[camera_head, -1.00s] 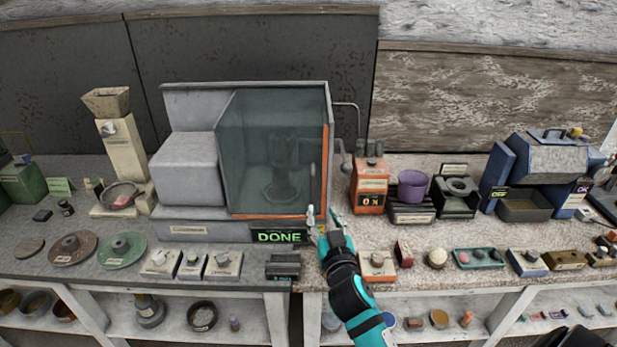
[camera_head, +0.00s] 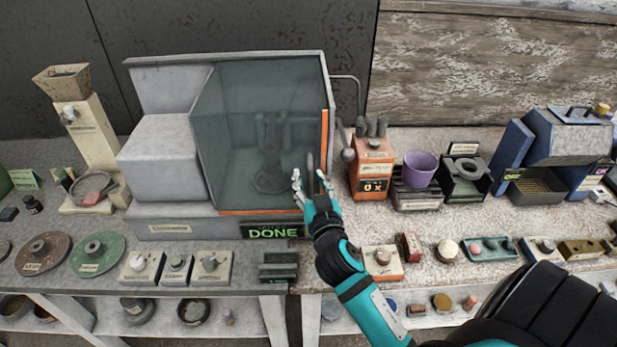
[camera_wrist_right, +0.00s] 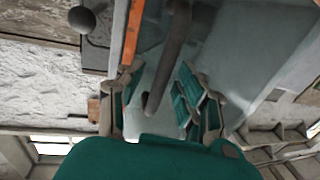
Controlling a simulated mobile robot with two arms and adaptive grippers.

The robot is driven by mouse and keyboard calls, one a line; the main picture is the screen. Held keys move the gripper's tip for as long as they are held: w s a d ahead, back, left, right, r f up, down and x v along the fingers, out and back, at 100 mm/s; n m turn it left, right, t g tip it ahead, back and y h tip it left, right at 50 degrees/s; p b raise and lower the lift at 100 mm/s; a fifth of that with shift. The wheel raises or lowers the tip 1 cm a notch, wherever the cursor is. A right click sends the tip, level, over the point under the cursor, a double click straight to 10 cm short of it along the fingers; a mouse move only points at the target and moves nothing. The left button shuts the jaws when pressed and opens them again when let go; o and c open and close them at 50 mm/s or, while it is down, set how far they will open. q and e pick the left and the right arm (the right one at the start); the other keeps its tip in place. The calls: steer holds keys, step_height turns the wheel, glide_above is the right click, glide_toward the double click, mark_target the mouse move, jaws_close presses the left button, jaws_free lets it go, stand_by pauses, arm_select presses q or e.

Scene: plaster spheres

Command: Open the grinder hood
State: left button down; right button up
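The grinder (camera_head: 165,170) is a grey machine on the bench, with a "DONE" display (camera_head: 273,232) at its front. Its hood (camera_head: 235,140) is a tinted transparent cover with orange edging, and it is down over the wheel inside. A dark bar handle (camera_head: 310,165) stands on the hood's right front. My right gripper (camera_head: 311,185) is open at the handle's lower end. In the right wrist view the handle (camera_wrist_right: 168,60) lies between the spread fingers (camera_wrist_right: 152,108), and I cannot tell whether they touch it. My left gripper is not in view.
To the right stand an orange box (camera_head: 371,165), a purple cup (camera_head: 420,169) and a blue machine (camera_head: 565,140). Small switch boxes (camera_head: 210,266) and discs (camera_head: 97,254) line the bench front. A bent pipe (camera_head: 345,78) rises behind the hood.

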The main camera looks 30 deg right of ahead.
jaws_close()
steer(key=shift+w+f, duration=0.1)
steer(key=shift+w, duration=0.05)
stand_by(0.4)
